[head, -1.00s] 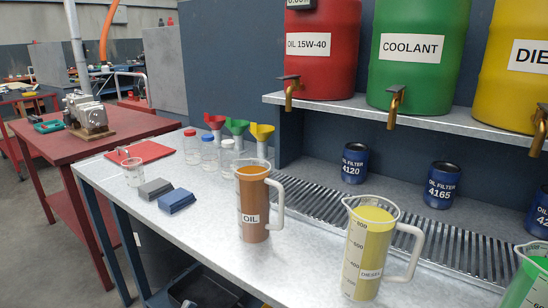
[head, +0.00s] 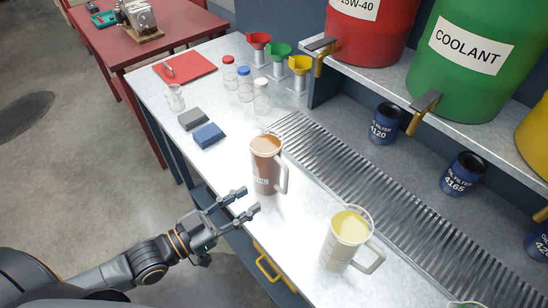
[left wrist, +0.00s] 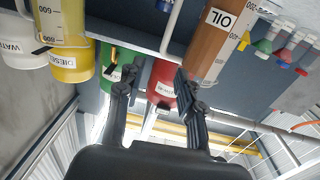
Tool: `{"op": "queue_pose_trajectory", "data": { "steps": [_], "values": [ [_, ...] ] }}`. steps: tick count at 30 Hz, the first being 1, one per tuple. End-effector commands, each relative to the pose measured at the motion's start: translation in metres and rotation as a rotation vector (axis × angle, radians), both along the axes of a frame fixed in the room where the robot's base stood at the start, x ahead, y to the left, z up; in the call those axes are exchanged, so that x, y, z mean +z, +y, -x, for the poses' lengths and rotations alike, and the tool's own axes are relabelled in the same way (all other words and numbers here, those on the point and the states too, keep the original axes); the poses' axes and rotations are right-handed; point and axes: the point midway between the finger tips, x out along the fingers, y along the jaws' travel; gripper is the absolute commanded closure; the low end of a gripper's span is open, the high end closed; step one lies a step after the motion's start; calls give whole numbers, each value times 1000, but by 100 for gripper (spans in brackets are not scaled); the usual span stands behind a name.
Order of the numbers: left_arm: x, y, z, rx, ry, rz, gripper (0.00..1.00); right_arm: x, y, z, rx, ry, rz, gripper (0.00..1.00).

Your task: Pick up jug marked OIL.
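The jug marked OIL (head: 265,165) is clear with brown liquid and a pale handle on its right side. It stands upright on the workbench. My left gripper (head: 248,201) is open and empty, just in front and left of the jug, apart from it. In the left wrist view the OIL jug (left wrist: 216,40) shows at the upper right, beyond the open fingers (left wrist: 152,83). My right gripper is not in view.
A blue block (head: 208,135) and a grey block (head: 192,119) lie left of the jug. A metal grate (head: 350,185) runs behind it. Capped bottles (head: 245,85) and funnels (head: 279,54) stand farther back. A shelf (head: 385,82) with drums overhangs the bench.

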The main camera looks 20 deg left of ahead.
Motion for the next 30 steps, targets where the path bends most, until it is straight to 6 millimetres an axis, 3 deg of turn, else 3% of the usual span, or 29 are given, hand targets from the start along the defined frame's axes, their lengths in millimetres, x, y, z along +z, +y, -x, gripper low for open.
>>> {"op": "queue_pose_trajectory", "data": {
  "steps": [12, 20, 30],
  "values": [
    [1, -39, -54, 1, -4, 3, 63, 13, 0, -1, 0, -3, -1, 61],
    [0, -48, -67, -1, -2, 2, 63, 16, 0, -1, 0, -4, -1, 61],
    [-6, -67, -105, 0, -4, 2, 63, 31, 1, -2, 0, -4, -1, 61]
  ]
}}
